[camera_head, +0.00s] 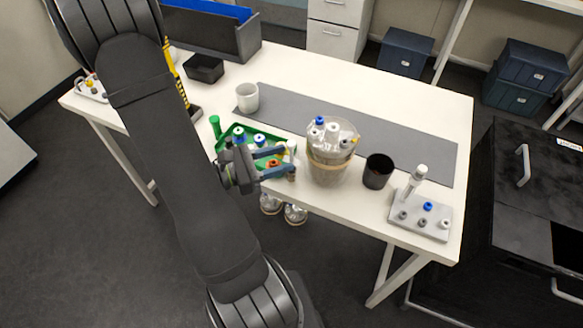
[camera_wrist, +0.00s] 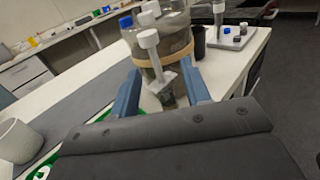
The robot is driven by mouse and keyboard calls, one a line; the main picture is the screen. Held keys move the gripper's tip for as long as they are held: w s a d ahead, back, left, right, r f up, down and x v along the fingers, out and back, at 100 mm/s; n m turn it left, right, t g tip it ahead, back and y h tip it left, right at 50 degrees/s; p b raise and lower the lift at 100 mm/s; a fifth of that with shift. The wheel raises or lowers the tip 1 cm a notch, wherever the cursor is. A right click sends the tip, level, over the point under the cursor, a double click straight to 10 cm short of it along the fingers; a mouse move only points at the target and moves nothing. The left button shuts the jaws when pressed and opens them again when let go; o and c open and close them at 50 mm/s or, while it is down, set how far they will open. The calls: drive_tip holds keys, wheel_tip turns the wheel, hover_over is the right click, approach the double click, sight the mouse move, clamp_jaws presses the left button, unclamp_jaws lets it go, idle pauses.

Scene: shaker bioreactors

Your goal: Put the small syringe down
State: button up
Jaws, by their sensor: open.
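The small syringe (camera_wrist: 156,70), with a white plunger top and a grey lower end, is upright and slightly tilted between my two blue fingers in the wrist view. In the head view its pale body (camera_head: 291,148) shows at the fingertips, close to the right end of the green rack. My gripper (camera_head: 286,163) is open around it, near the table's front edge; the wrist view also shows my gripper (camera_wrist: 160,88). I cannot tell what the syringe's lower end rests on. The green rack (camera_head: 279,138) is partly hidden behind my gripper.
A capped vessel (camera_head: 327,172) stands just right of my gripper. Further right are a dark cup (camera_head: 378,171) and a grey block (camera_head: 420,216) holding an upright syringe-like piece and several knobs. A white mug (camera_head: 247,97) stands behind the rack. The grey mat (camera_head: 400,135) has free room.

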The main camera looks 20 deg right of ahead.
sight(292, 152)
drive_tip(key=shift+w+d+r, duration=0.1)
drive_tip(key=shift+d, duration=0.85)
drive_tip(key=shift+w+d+r, duration=0.1)
drive_tip(key=shift+d, duration=0.85)
drive_tip(key=shift+c, duration=0.2)
clamp_jaws()
